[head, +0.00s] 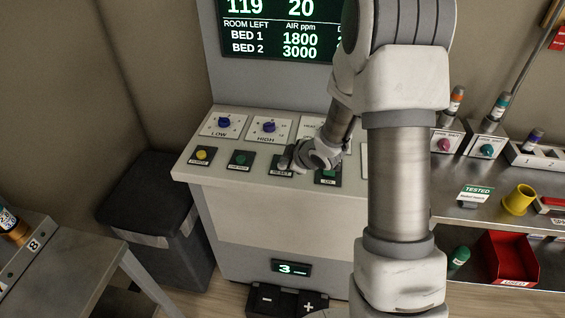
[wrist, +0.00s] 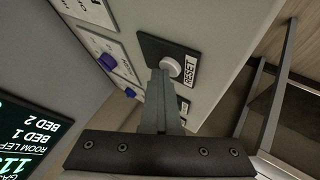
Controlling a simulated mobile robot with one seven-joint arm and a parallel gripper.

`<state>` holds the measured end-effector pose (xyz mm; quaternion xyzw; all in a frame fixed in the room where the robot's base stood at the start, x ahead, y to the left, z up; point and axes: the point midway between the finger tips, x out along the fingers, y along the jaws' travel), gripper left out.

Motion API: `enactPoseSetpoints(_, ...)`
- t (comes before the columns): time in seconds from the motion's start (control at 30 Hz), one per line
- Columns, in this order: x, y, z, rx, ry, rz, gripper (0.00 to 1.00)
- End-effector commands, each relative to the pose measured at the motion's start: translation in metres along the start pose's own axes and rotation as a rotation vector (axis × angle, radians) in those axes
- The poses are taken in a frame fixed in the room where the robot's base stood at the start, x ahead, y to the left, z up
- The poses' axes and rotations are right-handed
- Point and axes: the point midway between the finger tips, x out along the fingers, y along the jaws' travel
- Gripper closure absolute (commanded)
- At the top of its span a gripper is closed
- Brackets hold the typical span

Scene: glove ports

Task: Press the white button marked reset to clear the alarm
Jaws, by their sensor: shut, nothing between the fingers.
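The white button (wrist: 171,66) sits on a dark square plate in the wrist view, with a RESET label (wrist: 189,71) beside it. My gripper (wrist: 159,75) is shut and empty, and its fingertips reach the button's near edge in that view. I cannot tell whether they touch it. In the head view my gripper (head: 286,160) is over the reset plate (head: 281,173) on the sloped console and hides the button there.
On the console (head: 190,172), a yellow button (head: 202,154) and a green button (head: 240,158) are to the left. Another green button (head: 328,174) is close on the right. Blue knobs (head: 269,127) stand behind. A screen (head: 270,30) rises at the back.

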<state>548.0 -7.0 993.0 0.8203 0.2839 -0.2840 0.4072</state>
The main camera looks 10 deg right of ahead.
Motion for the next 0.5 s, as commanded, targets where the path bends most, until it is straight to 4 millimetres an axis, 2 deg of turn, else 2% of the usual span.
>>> enactPoseSetpoints(0.5, -0.035, 0.025, -0.025, -0.001, -0.001, -0.001, 1.00)
